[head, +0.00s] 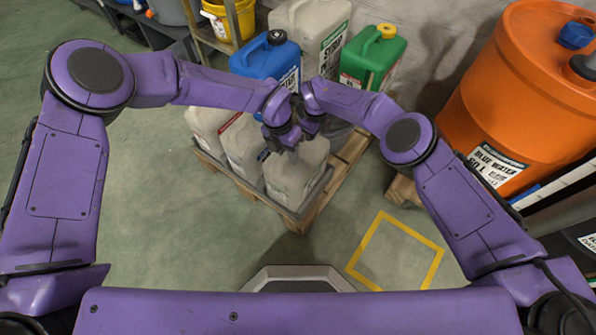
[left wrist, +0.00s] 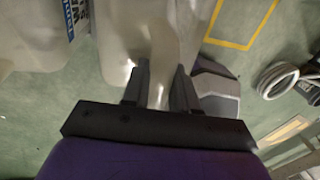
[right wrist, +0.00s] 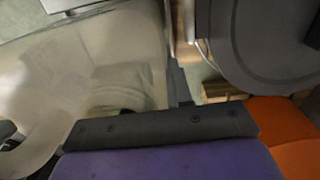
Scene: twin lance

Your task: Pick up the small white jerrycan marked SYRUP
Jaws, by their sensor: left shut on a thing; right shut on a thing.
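A white jerrycan (head: 293,180) is at the front corner of the pallet, below my two grippers. It also fills the middle of the left wrist view (left wrist: 150,35) and the left of the right wrist view (right wrist: 90,65). No SYRUP marking is readable on it. My left gripper (head: 284,143) is shut on its top; the left wrist view shows the two fingers (left wrist: 160,88) either side of a narrow pale part. My right gripper (head: 309,128) is close beside the left one and shut on the jerrycan; one dark finger shows in the right wrist view (right wrist: 179,88).
Other white jerrycans (head: 240,145) stand close on the left, on the wooden pallet (head: 350,155). A blue can (head: 262,60) and green can (head: 375,55) are behind. An orange drum (head: 510,95) stands at right. The floor in front, with a yellow square (head: 430,270), is clear.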

